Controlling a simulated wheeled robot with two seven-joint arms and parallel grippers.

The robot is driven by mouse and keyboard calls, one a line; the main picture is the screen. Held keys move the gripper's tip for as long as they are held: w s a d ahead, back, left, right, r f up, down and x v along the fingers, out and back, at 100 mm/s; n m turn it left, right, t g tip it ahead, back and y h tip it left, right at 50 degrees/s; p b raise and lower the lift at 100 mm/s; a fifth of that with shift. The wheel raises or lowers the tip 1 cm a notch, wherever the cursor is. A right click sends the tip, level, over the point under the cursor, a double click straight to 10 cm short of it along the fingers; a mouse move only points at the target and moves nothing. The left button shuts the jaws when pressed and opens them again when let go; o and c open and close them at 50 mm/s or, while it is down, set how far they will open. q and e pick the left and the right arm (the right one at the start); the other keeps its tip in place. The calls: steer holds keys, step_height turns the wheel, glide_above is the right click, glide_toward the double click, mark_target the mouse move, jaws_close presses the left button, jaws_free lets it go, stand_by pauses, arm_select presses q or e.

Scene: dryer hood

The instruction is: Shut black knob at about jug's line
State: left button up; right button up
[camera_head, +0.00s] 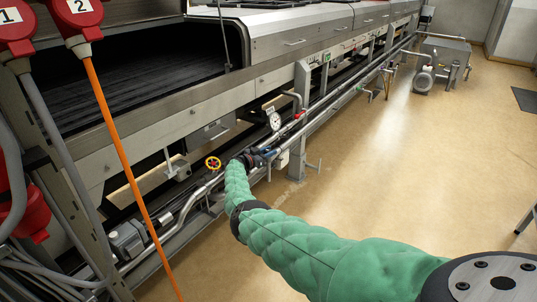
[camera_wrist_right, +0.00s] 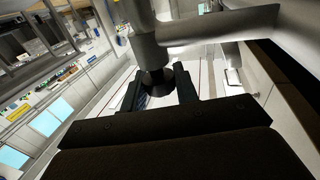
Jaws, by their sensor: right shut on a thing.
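My right gripper (camera_head: 256,158) reaches out to the pipework along the front of the dryer hood, at the end of the green-covered right arm. In the right wrist view its two dark fingers (camera_wrist_right: 159,90) stand on either side of a black knob (camera_wrist_right: 157,79) under a grey pipe, and they are shut on it. The knob's lower part is hidden behind the gripper body. In the head view the gripper largely hides the knob. I cannot make out a jug in either view. My left gripper is in neither view.
An orange cable (camera_head: 122,155) hangs at the left. A pump (camera_head: 424,79) stands far back.

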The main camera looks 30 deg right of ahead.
steer(key=shift+r, duration=0.15)
steer(key=o, duration=1)
steer(key=shift+c, duration=0.2)
steer(key=shift+a, duration=0.45)
steer(key=a, duration=0.6)
steer(key=shift+s+a, duration=0.4)
steer(key=shift+f, duration=0.2)
